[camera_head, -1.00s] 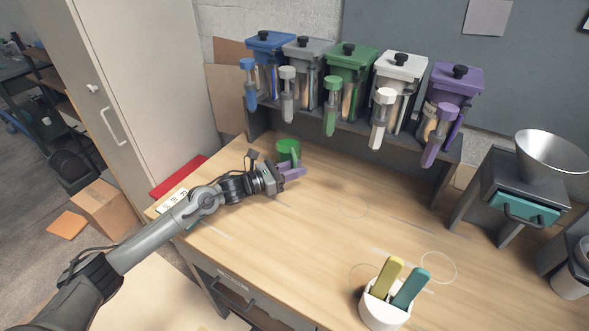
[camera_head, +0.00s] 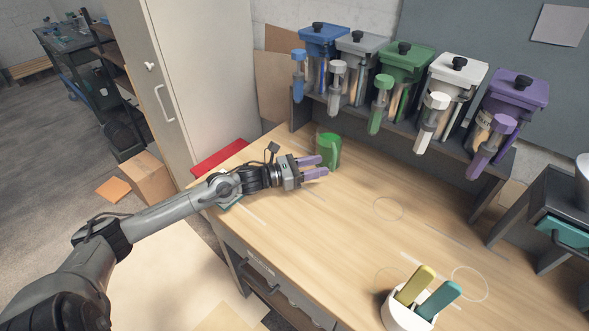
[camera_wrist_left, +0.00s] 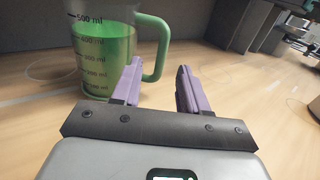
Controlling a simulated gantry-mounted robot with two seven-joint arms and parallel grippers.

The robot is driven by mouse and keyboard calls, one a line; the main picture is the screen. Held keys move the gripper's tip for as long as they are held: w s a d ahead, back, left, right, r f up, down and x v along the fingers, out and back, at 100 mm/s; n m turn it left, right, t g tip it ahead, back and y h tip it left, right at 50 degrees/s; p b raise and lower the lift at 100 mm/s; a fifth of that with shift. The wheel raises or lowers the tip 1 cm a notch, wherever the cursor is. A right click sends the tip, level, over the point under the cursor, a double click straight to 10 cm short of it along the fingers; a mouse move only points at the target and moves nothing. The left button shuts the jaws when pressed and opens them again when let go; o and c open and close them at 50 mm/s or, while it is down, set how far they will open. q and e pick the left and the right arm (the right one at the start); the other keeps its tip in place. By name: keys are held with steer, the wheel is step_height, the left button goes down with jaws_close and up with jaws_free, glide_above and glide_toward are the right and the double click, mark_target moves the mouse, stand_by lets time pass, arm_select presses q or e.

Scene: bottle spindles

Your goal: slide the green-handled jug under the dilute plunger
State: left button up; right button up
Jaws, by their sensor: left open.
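The green-handled jug (camera_head: 328,149) stands upright on the table near the left end of the dispenser rack. In the left wrist view the jug (camera_wrist_left: 100,45) is clear, marked in ml and holds green liquid, with its handle on the right. My left gripper (camera_head: 322,166) has purple fingers and is open just in front of the jug. In the left wrist view the handle shows beyond and between the open fingertips (camera_wrist_left: 159,68), with nothing gripped. Several colored plungers hang on the rack, such as the green plunger (camera_head: 380,103); I cannot tell which is the dilute one. My right gripper is not in view.
The rack holds blue, grey, green, white and purple dispensers (camera_head: 515,92). A white cup (camera_head: 405,316) with yellow and teal handles stands at the front. A dark stand with a teal drawer (camera_head: 567,233) is at the right. The middle of the table (camera_head: 360,230) is clear, with faint circles.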

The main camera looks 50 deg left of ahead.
arm_select(q)
steer(key=shift+p+v, duration=0.6)
steer(key=shift+v, duration=2.55)
steer(key=shift+s, duration=0.1)
